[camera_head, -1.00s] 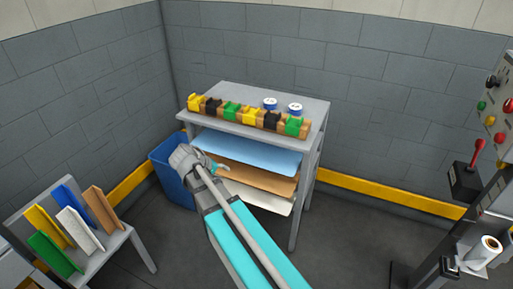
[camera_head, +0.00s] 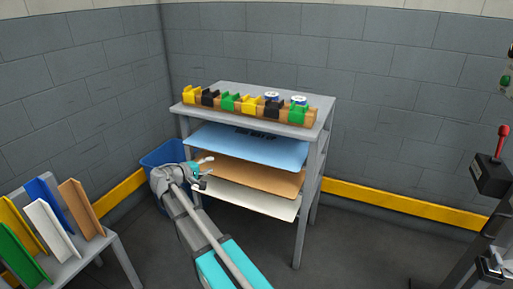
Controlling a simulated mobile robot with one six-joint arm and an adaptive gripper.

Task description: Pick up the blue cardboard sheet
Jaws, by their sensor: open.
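The blue cardboard sheet (camera_head: 252,148) lies flat on the upper of the shelves in the grey rack (camera_head: 228,93), under the rack's top. Dark print shows near its back edge. A brown sheet (camera_head: 250,175) lies below it and a white sheet (camera_head: 250,201) lies lowest. My gripper (camera_head: 207,172) is open and empty at the left front of the rack, lower in the picture than the blue sheet's left front corner. It looks apart from the sheets, though the exact gap is hard to tell.
Coloured blocks (camera_head: 250,104) and white-and-blue rolls (camera_head: 299,99) stand on the rack top. A blue bin (camera_head: 160,157) is left of the rack, partly behind my arm. A stand with coloured panels (camera_head: 73,268) is at the left. A red-handled lever (camera_head: 502,142) is at the right.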

